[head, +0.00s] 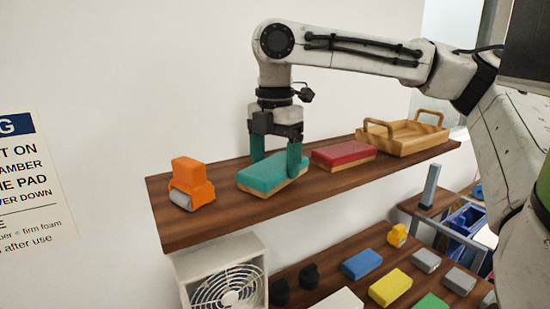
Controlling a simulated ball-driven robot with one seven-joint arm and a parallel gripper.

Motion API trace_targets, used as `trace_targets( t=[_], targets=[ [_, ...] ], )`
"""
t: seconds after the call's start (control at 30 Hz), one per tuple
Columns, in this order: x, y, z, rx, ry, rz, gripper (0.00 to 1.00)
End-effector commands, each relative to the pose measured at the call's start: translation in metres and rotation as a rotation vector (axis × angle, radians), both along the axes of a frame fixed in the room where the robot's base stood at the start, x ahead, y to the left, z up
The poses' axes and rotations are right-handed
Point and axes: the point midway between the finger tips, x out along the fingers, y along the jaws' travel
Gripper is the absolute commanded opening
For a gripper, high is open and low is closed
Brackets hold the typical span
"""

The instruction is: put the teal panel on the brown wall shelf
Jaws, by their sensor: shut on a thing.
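The teal panel (262,176), a flat block with a tan underside, is on the brown wall shelf (178,230), left of its middle. It lies flat and looks to be resting on the board; a small gap beneath cannot be ruled out. My gripper (276,158) comes down from above with its teal fingers at the panel's back and right edges. It is shut on the panel. The fingers hide a little of the panel's back right part.
An orange toy vehicle (190,184) stands left of the panel. A red panel (343,154) lies close on its right, then a wooden tray (402,137). Below are a white fan (225,282) and a lower surface with a blue block (361,264), a yellow block (390,287) and others.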

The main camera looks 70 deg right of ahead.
Motion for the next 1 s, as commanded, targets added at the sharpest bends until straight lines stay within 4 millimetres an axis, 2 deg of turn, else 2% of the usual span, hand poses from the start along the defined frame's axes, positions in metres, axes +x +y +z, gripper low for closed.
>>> trace_targets(
  t=[0.2,0.23,0.43,0.77,0.87,1.0],
  targets=[
    [0.000,0.000,-0.003,0.002,0.000,0.001,0.43],
    [0.000,0.000,-0.003,0.002,0.000,0.001,0.79],
    [0.000,0.000,-0.003,0.000,0.001,0.000,0.98],
    [0.000,0.000,0.000,-0.002,0.001,-0.001,1.00],
    [0.001,0.000,0.010,-0.001,-0.002,0.000,1.00],
    [0.001,0.000,0.037,0.000,-0.003,0.000,1.00]
  ],
)
